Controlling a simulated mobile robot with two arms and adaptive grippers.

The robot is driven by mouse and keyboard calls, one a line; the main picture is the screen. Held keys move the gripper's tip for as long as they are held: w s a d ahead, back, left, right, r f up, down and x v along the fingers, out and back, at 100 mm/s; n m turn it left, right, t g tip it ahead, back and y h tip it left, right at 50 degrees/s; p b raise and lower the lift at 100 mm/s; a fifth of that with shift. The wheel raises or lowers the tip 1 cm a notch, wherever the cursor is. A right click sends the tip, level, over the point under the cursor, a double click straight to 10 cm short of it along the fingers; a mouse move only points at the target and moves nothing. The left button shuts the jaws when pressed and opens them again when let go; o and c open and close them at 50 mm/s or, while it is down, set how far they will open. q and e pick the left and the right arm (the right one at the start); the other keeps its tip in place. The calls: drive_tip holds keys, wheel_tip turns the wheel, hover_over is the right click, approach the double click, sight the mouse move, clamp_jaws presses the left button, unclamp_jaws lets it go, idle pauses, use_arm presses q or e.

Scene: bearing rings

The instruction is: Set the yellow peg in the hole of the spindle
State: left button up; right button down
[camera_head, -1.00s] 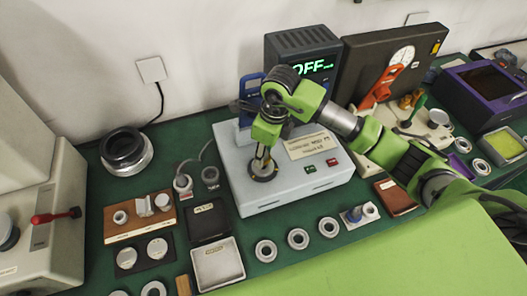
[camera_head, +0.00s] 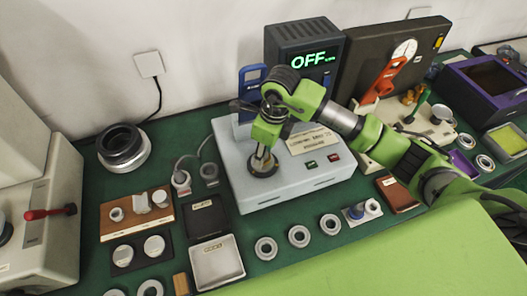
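My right gripper (camera_head: 263,157) comes in from the right and points down over the pale box-shaped device. Its fingertips are at a dark round fitting (camera_head: 264,171) on the device's top. They are small and partly hidden by the wrist, so I cannot tell whether they are open or shut. I cannot make out a yellow peg clearly; it may be hidden at the fingers. I cannot tell for sure which part is the spindle. A blue and silver fitting (camera_head: 355,212) stands on a small plate right of the loose rings. My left gripper is not in view.
The pale device (camera_head: 236,158) has red and green buttons, with a dark display box (camera_head: 297,78) reading OFF behind it. Loose metal rings (camera_head: 266,248) (camera_head: 299,236) lie in front. A metal tray (camera_head: 217,262) and a wooden block with parts (camera_head: 137,216) are at left.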

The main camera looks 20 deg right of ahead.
drive_tip(key=shift+f, duration=0.25)
drive_tip(key=c, duration=1.4)
unclamp_jaws()
